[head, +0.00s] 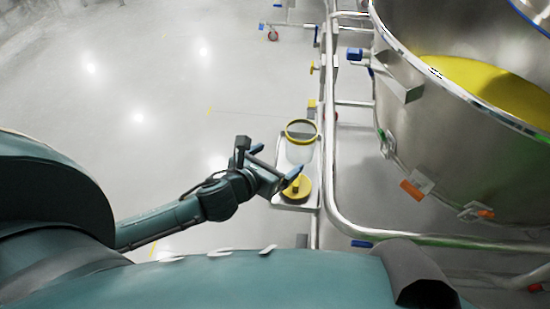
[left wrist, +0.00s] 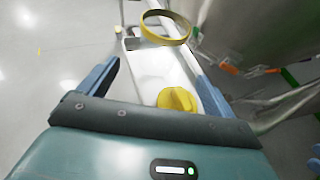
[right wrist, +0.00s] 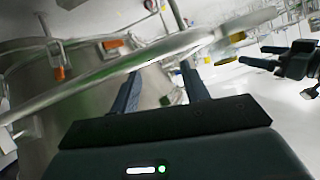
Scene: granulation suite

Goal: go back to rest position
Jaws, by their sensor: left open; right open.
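My left gripper (head: 276,163) is open and empty, just left of and above a small metal shelf (head: 310,202) on the rail. In the left wrist view its blue fingers (left wrist: 156,72) stand wide apart, with a yellow knobbed lid (left wrist: 177,100) and a clear jar with a yellow rim (left wrist: 166,28) beyond them. In the head view the lid (head: 297,189) lies on the shelf in front of the jar (head: 300,150). My right gripper (right wrist: 160,88) is open and empty in the right wrist view, with a metal rail close beyond its fingers. Its jaws do not show in the head view.
A large steel vessel (head: 450,165) with yellow contents (head: 490,88) fills the right side. A tubular steel rail (head: 328,150) runs around it, close to the shelf and both grippers. The pale floor (head: 150,100) to the left is clear.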

